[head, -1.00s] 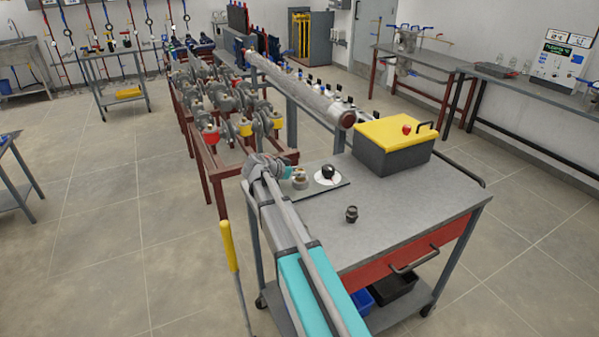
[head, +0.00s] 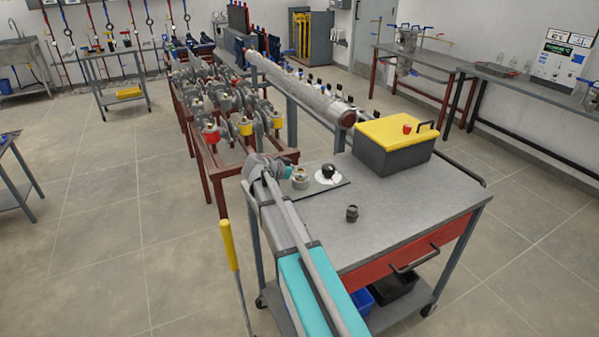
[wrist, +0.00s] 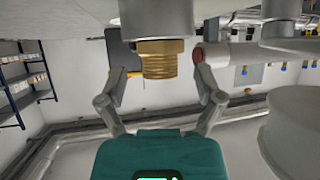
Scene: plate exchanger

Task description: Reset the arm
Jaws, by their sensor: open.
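My arm reaches up from the bottom of the head view, and its wrist end is beside the trolley's left edge. My gripper (wrist: 160,82) shows in the wrist view with its two grey fingers spread apart and nothing held between them. A brass threaded fitting (wrist: 157,60) under a grey cylindrical body appears ahead of the fingers, between them in the picture. I cannot tell how far away it is. In the head view the fingers are hidden or too small to make out.
The trolley (head: 400,220) carries a yellow-lidded grey box (head: 393,148), a small black fitting (head: 352,213) and a flat plate with a black-and-white round part (head: 328,173). A red-framed stand with valves (head: 222,165) is close behind my wrist. Open floor lies left.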

